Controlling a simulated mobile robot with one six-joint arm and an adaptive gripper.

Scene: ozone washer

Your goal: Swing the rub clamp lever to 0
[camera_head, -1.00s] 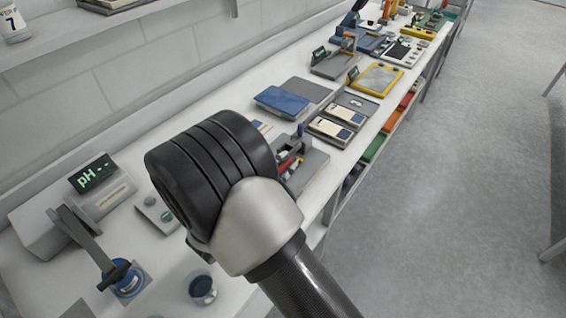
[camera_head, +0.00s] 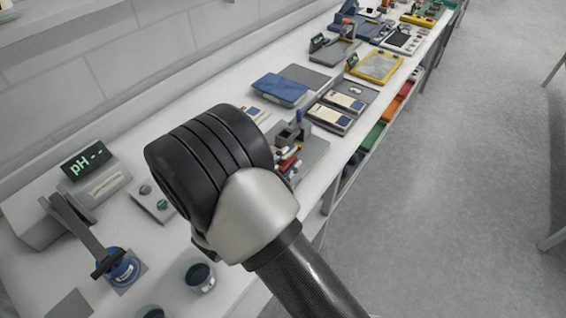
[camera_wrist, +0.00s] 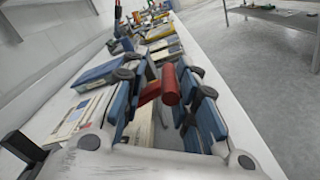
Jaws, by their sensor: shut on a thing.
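The rub clamp stands on a grey base (camera_head: 313,150) in the head view, partly behind my arm. In the wrist view, a red cylindrical grip (camera_wrist: 170,85), seemingly the clamp lever's, lies between the blue-padded fingers of my gripper (camera_wrist: 165,108). My gripper is shut on it, though the contact itself is hard to make out.
A blue book-like block (camera_head: 280,90) and pale-topped devices (camera_head: 340,104) lie beyond the clamp. The bench front edge and open floor are at the right.

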